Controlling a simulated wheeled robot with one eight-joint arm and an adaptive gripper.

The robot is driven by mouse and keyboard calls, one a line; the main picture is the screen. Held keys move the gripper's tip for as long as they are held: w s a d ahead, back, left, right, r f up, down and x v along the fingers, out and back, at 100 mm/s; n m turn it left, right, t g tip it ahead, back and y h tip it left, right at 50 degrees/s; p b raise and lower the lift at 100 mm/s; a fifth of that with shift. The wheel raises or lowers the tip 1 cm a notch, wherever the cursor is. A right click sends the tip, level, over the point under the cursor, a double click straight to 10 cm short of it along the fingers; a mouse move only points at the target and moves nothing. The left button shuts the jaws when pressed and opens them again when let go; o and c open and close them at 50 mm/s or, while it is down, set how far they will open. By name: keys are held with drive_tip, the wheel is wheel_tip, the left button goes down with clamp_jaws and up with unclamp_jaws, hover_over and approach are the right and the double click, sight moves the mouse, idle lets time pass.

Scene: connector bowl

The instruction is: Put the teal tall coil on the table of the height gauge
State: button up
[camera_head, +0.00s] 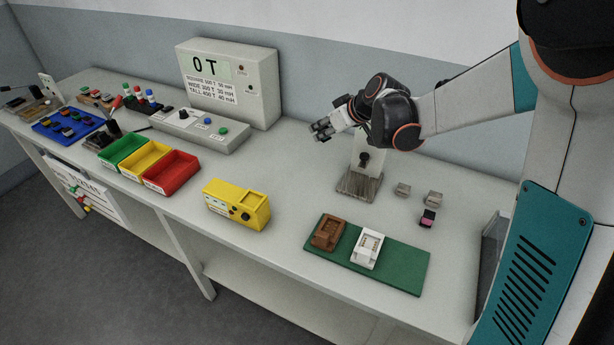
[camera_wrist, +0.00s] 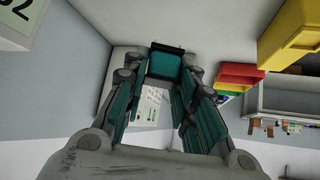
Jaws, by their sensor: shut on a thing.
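The teal tall coil (camera_wrist: 165,64) shows in the wrist view as a teal block with a dark end, between the fingertips. My gripper (camera_wrist: 165,75) is shut on it. In the head view my gripper (camera_head: 321,131) is in the air, pointing left, above the bench and to the upper left of the height gauge. The coil is too small and dark to make out there. The height gauge (camera_head: 366,150) has a pale upright with a black knob and a dark ribbed base (camera_head: 357,187). My arm hides its top.
A pink and black part (camera_head: 427,217) and two grey blocks (camera_head: 433,198) lie right of the gauge. A green board (camera_head: 400,273) with brown and white fixtures, a yellow device (camera_head: 236,204) and coloured bins (camera_head: 170,172) stand nearer. A display box (camera_head: 228,82) stands behind left.

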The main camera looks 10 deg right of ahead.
wheel_tip(320, 180, down, 18)
drive_tip(key=b, duration=0.5)
drive_tip(key=shift+r+b, duration=0.1)
drive_tip(key=shift+b, duration=0.25)
drive_tip(key=o, duration=1.1)
drive_tip(key=shift+c, duration=0.2)
